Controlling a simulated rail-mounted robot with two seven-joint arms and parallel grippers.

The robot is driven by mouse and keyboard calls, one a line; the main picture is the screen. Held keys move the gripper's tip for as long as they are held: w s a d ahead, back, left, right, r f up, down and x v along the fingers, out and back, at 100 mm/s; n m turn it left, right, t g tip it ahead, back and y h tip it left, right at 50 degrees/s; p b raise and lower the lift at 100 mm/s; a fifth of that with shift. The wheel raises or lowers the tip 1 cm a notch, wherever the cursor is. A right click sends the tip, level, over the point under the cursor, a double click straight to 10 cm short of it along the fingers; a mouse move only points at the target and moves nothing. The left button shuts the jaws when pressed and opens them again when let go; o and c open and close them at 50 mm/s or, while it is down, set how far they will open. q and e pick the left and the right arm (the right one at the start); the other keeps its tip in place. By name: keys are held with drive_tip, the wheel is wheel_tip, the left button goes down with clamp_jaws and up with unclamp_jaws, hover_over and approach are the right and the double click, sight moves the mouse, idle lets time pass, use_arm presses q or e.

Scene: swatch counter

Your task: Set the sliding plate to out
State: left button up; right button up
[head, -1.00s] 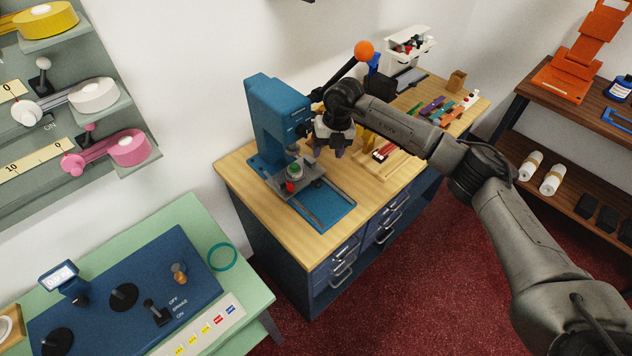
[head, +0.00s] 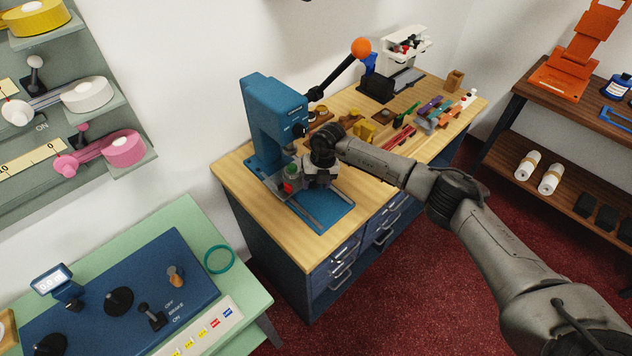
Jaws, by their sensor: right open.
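The blue press (head: 272,115) stands on the wooden counter. Its grey sliding plate (head: 274,184) sits low on the base, under the press head, with a small green and red piece (head: 290,178) on it. The blue base (head: 328,214) with its rails extends bare toward the front. My right gripper (head: 312,186) is open at the plate's right side, close beside the green and red piece. The wrist hides part of the plate, and I cannot tell whether the fingers touch it. My left gripper is not in view.
The press's black lever with an orange ball (head: 361,48) rises behind my right wrist. Swatches and small blocks (head: 436,112) lie on the counter to the right. A green table with a blue control panel (head: 130,290) stands at front left.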

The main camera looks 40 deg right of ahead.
clamp_jaws()
idle(0.6)
